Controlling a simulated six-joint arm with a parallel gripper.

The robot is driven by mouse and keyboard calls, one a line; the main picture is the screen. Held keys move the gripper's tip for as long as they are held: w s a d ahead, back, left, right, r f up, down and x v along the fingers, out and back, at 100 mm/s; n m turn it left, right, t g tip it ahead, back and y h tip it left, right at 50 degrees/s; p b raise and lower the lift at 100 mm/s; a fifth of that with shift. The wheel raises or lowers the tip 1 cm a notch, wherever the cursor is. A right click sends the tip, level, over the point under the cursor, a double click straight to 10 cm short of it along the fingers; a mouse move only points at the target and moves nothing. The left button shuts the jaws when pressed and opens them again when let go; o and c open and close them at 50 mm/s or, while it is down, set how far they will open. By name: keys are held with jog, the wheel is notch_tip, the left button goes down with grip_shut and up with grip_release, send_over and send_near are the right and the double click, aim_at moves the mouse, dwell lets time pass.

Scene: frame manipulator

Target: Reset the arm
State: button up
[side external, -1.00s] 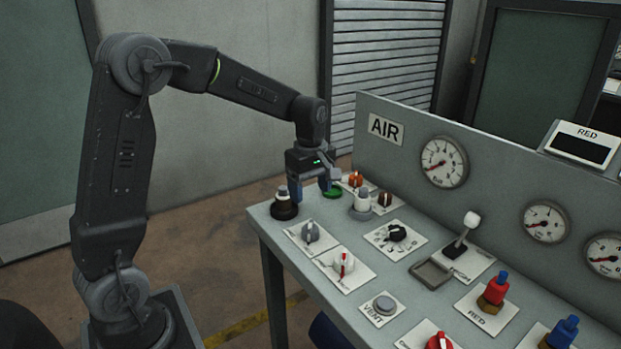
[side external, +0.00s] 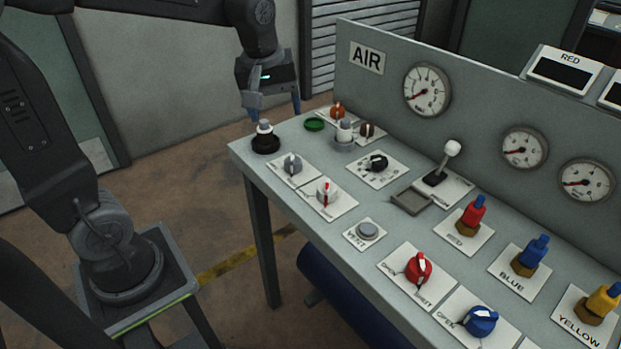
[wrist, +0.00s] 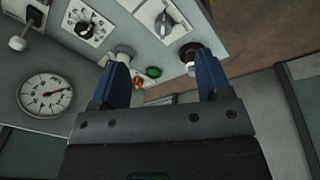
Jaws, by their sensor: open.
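My gripper (side external: 272,110) is open and empty, raised above the far left corner of the grey bench (side external: 325,232). Its two blue fingers also show in the wrist view (wrist: 160,58), with nothing between them. Below it stand a white-topped knob on a black base (side external: 265,140), a flat green disc (side external: 314,125) and a white-topped knob on a grey base (side external: 344,133). In the wrist view the green disc (wrist: 153,72) shows between the fingers, farther off. No contact with any of these is visible.
The upright panel (side external: 470,110) with gauges runs along the back of the bench.

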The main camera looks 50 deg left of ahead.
jog(key=s+d+m+t, duration=0.1)
jog(key=s+d+m, duration=0.2)
jog(key=s+m, duration=0.2)
jog(key=s+d+m+t, duration=0.2)
jog(key=s+d+m, duration=0.1)
jog(key=s+m, duration=0.3)
jog(key=shift+s+m+t, duration=0.3)
jog(key=shift+s, duration=0.95)
